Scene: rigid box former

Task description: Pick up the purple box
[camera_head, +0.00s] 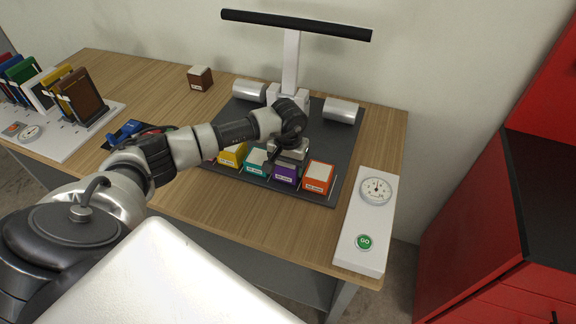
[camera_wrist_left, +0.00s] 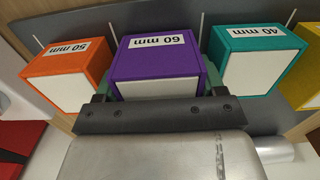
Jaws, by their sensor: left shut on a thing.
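The purple box (camera_head: 286,176) stands in a row of coloured boxes at the front of the dark mat. In the left wrist view the purple box (camera_wrist_left: 160,60) has a "60 mm" label and a white face, and sits between the gripper's green-tinted fingers. My left gripper (camera_head: 284,160) reaches over it from behind and is shut on it. Its fingers show in part at the box's sides in the left wrist view (camera_wrist_left: 160,92). The box still appears level with its neighbours. My right gripper is in neither view.
An orange box (camera_head: 318,177) and a teal box (camera_head: 257,160) stand close on either side, with a yellow box (camera_head: 232,154) further left. A white panel with a dial and green GO button (camera_head: 364,242) lies at right. Silver cylinders (camera_head: 341,110) lie behind.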

